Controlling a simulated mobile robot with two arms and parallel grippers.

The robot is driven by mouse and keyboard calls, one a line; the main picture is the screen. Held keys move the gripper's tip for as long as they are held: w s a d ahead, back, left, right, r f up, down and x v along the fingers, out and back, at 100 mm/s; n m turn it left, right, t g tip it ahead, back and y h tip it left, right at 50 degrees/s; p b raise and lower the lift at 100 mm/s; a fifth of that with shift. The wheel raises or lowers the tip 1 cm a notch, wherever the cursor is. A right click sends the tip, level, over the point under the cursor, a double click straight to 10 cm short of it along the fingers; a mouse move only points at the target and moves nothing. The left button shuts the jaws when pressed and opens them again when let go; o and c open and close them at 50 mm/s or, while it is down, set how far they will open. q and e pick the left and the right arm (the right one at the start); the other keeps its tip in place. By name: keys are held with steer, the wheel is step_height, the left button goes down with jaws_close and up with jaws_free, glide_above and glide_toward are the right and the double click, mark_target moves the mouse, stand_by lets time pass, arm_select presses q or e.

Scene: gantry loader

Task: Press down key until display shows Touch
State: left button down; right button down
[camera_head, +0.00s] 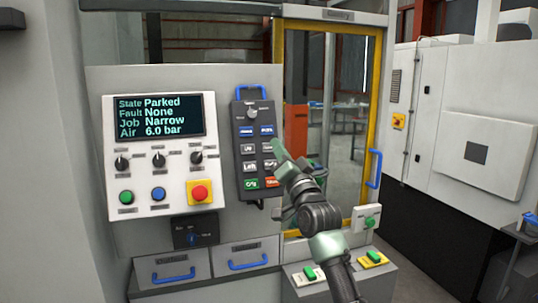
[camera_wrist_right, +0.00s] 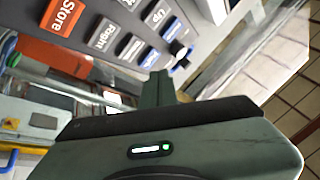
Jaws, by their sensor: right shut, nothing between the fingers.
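The display (camera_head: 160,115) reads State Parked, Fault None, Job Narrow, Air 6.0 bar. The dark key pendant (camera_head: 239,160) hangs right of it, with Up, Left, Right, green and orange-red keys legible in part. The down key (camera_wrist_right: 130,47) seems to be the dark key beside Up in the wrist view; its label is too small to read surely. My right gripper (camera_head: 279,148) is shut and empty at the pendant's right edge, over part of the right key column. Its fingers (camera_wrist_right: 157,88) point toward the keys; contact cannot be told. My left gripper is out of view.
A red emergency stop (camera_head: 199,193) and knobs sit on the white panel below the display. A blue handle (camera_head: 375,168) is on the yellow-framed door.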

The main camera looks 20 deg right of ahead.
mark_target(269, 147)
steer(key=shift+w+f+b, duration=0.3)
steer(key=shift+w+f, duration=0.05)
steer(key=shift+w, duration=0.55)
steer(key=shift+w+f+b, duration=0.25)
steer(key=shift+w+f, duration=0.05)
steer(key=shift+w, duration=0.6)
steer(key=shift+a, duration=0.1)
stand_by(0.6)
steer(key=shift+w+f, duration=0.15)
steer(key=shift+w, duration=0.25)
steer(key=shift+w+f+b, duration=0.1)
steer(key=shift+w+b, duration=0.2)
stand_by(0.7)
steer(key=shift+s+r+p, duration=0.25)
steer(key=shift+s+p, duration=0.3)
steer(key=shift+s, duration=0.15)
